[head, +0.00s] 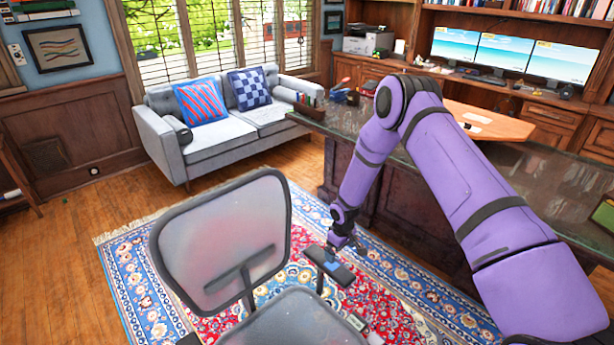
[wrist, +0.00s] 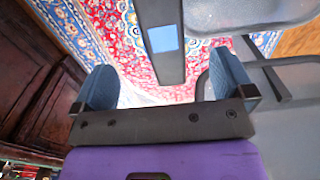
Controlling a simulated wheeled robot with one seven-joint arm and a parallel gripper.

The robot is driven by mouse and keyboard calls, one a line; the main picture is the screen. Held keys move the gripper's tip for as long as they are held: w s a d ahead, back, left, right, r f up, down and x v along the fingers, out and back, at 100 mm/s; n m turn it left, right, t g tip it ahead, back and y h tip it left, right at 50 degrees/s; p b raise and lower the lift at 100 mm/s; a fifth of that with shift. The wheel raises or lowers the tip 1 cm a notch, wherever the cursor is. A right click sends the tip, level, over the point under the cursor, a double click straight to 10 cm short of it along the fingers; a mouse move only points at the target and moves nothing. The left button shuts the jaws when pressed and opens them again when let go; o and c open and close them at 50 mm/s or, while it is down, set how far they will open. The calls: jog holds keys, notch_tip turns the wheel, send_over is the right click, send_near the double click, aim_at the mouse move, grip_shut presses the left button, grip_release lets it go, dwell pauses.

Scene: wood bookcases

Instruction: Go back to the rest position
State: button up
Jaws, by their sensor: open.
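My gripper (head: 345,243) hangs low at the end of my purple arm, between the office chair and the desk. In the wrist view its two blue-grey fingers (wrist: 163,68) are spread apart, with nothing gripped between them. A dark armrest (head: 340,273) of the chair, with a small blue patch on it, lies just beyond the gripper. In the wrist view the armrest (wrist: 160,15) runs down between the fingers. I cannot tell whether it touches them.
The grey office chair (head: 219,247) stands close on the left, on a patterned rug (head: 135,272). The dark wood desk (head: 400,213) with a glass top is close on the right. A grey sofa (head: 222,144) stands farther back. Wood floor (head: 62,240) is free at far left.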

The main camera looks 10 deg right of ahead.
jog(key=s+d+r+m+t, duration=0.1)
jog(key=d+r, duration=0.1)
jog(key=r, duration=1.4)
jog(key=d+r+m+t, duration=0.1)
jog(key=d+r, duration=0.1)
jog(key=r, duration=1.3)
jog(key=s+d+r+m+t+h, duration=0.1)
jog(key=s+r, duration=0.4)
jog(key=r, duration=0.4)
jog(key=s+d+r+m, duration=0.1)
jog(key=s+r, duration=0.5)
jog(key=r, duration=0.3)
jog(key=s+r+m, duration=0.1)
jog(key=s+r, duration=0.2)
jog(key=s, duration=0.6)
jog(key=s+d+r+m+t, duration=0.1)
jog(key=s+r, duration=0.2)
jog(key=s, duration=0.6)
jog(key=s+r+t+y, duration=0.1)
jog(key=s+r, duration=0.3)
jog(key=s, duration=0.5)
jog(key=shift+s+d+m, duration=0.15)
jog(key=shift+d+m, duration=0.2)
jog(key=shift+m, duration=0.05)
jog(key=shift+a, duration=0.1)
